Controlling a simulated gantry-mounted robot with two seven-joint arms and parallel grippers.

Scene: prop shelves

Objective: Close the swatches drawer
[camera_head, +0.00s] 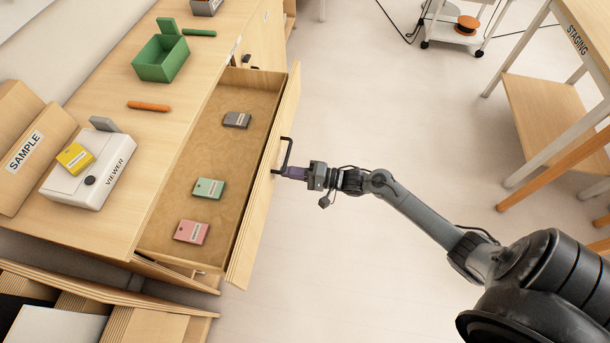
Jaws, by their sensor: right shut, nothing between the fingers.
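The swatches drawer (242,178) is a long wooden drawer pulled out of the cabinet towards the right. It holds a grey swatch (237,120), a green swatch (208,188) and a pink swatch (191,232). A black bar handle (287,155) sits on its front. My right gripper (282,172) is at the near end of this handle, its fingers shut and empty. I cannot tell whether the fingertips touch the handle or the drawer front. My left gripper is out of view.
The floor (400,110) right of the drawer is clear. A staging table (545,115) stands at right.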

